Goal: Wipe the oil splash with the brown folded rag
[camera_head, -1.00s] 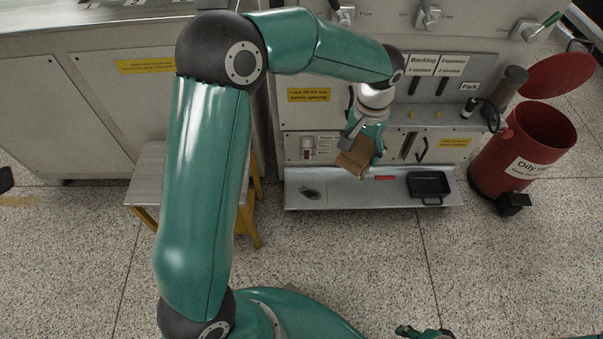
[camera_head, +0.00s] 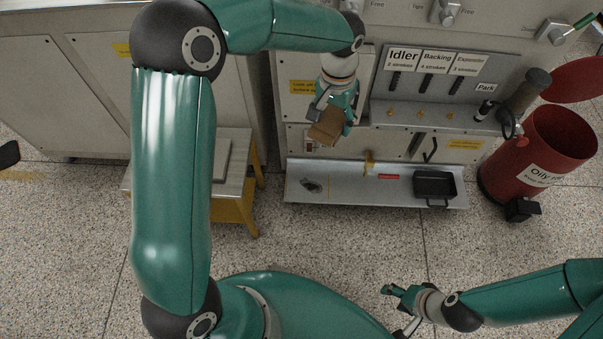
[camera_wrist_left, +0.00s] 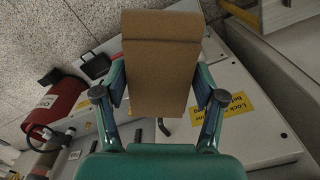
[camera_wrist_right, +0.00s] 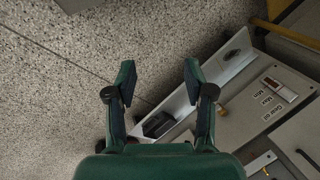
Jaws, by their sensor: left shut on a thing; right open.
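The brown folded rag (camera_head: 325,128) is held in my left gripper (camera_head: 335,112), above the silver tray ledge and in front of the machine. In the left wrist view the rag (camera_wrist_left: 160,65) sits between both fingers (camera_wrist_left: 160,88), which are shut on it. The oil splash (camera_head: 311,185) is a dark patch on the left part of the tray (camera_head: 350,191), below and left of the rag, apart from it. It also shows in the right wrist view (camera_wrist_right: 233,55). My right gripper (camera_head: 391,305) is low at the front; in its wrist view it is open and empty (camera_wrist_right: 158,75).
Levers and knobs project from the machine face. Open speckled floor lies in front.

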